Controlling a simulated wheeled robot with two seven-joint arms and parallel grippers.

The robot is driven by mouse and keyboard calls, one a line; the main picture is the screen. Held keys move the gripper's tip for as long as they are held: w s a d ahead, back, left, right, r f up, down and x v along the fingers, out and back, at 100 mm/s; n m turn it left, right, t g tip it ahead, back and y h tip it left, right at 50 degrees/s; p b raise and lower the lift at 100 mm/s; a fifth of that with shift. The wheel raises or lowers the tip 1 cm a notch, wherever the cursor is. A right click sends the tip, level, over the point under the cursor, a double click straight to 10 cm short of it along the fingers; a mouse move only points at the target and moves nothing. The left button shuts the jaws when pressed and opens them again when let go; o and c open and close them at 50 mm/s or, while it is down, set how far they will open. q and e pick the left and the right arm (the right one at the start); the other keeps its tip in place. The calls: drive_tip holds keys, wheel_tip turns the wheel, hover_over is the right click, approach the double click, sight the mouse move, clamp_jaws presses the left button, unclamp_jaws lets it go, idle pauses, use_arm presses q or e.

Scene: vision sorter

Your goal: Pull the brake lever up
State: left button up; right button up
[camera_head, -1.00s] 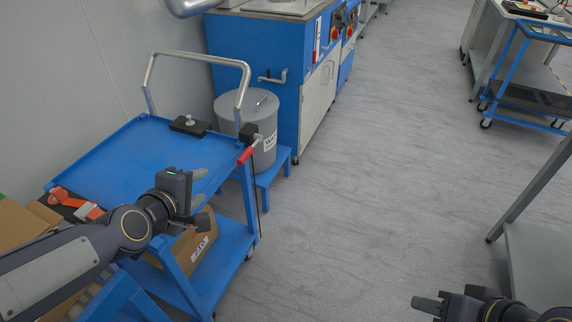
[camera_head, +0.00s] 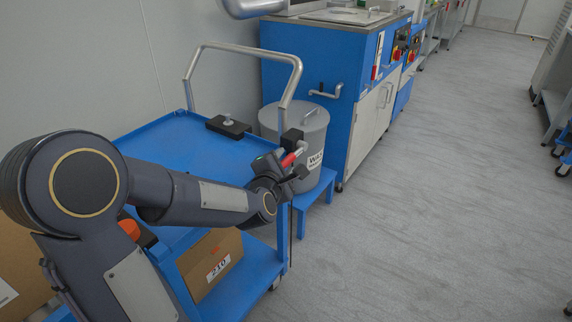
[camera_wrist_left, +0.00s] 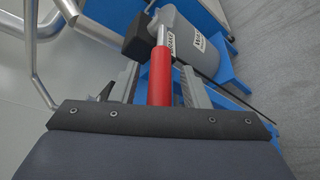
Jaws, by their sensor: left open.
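The brake lever (camera_head: 289,160) has a red grip and a metal rod that joins a black block (camera_head: 292,139) at the base of the cart's push handle. In the left wrist view the red grip (camera_wrist_left: 159,82) runs between my two fingers. My left gripper (camera_head: 290,169) is open at the lever, with one finger on each side of the red grip in the left wrist view (camera_wrist_left: 160,88). Gaps show between the fingers and the grip. The lower end of the grip is hidden behind the gripper body. My right gripper is out of view.
The blue cart (camera_head: 170,140) carries a black block with a knob (camera_head: 228,125) on top and a cardboard box (camera_head: 210,262) below. A grey waste bin (camera_head: 310,125) stands close behind the lever.

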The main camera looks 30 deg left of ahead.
use_arm(q)
drive_tip(key=shift+w+a+f, duration=0.15)
drive_tip(key=shift+w+a, duration=0.05)
drive_tip(key=shift+w, duration=0.5)
clamp_jaws()
